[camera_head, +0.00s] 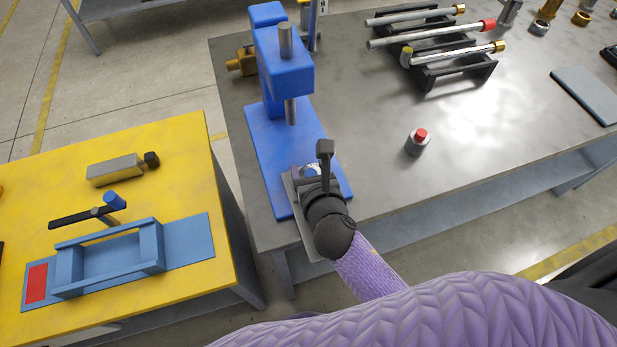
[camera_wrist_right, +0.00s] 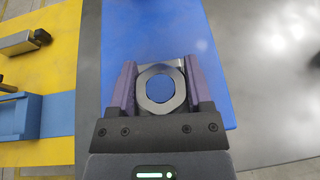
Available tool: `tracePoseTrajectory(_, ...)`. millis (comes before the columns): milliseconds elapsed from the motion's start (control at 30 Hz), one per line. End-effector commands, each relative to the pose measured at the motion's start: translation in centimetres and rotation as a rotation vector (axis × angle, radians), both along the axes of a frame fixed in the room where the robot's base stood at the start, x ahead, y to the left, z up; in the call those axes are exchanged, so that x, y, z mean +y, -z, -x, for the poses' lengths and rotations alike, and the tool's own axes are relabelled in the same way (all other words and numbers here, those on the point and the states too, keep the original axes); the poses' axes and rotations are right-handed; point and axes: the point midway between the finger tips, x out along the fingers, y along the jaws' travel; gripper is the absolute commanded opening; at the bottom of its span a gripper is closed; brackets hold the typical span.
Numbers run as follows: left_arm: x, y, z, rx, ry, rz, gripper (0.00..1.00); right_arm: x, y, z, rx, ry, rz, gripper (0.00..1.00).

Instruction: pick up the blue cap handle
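The blue cap handle (camera_head: 115,200), a black bar with a metal joint and a blue cap, lies on the yellow table behind the blue frame fixture. My right gripper (camera_head: 313,172) is far to its right, over the base of the blue press. In the right wrist view my gripper (camera_wrist_right: 160,82) has its purple fingers on both sides of a grey metal ring (camera_wrist_right: 143,100), blue showing through its hole. The fingers are close beside the ring; I cannot tell whether they grip it. My left gripper is not in view.
The yellow table (camera_head: 185,140) also holds a metal block with a black knob (camera_head: 115,168) and the blue frame fixture (camera_head: 155,245). The blue press (camera_head: 265,150) stands on the grey table. A red-topped cylinder (camera_head: 417,143) and a rack of rods (camera_head: 450,70) are right. A gap separates the tables.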

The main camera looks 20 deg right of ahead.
Motion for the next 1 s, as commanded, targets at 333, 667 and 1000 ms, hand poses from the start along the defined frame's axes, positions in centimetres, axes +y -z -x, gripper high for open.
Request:
tracePoseTrajectory(333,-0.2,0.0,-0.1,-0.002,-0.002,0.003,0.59,0.0,0.0,0.0,0.0,0.0,0.0,0.0)
tracePoseTrajectory(667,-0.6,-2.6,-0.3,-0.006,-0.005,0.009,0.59,0.0,-3.9,0.0,-0.005,-0.002,0.002,0.0)
tracePoseTrajectory(1000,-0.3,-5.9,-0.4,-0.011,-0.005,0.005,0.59,-0.2,-10.1,-0.1,-0.002,0.005,0.002,0.0)
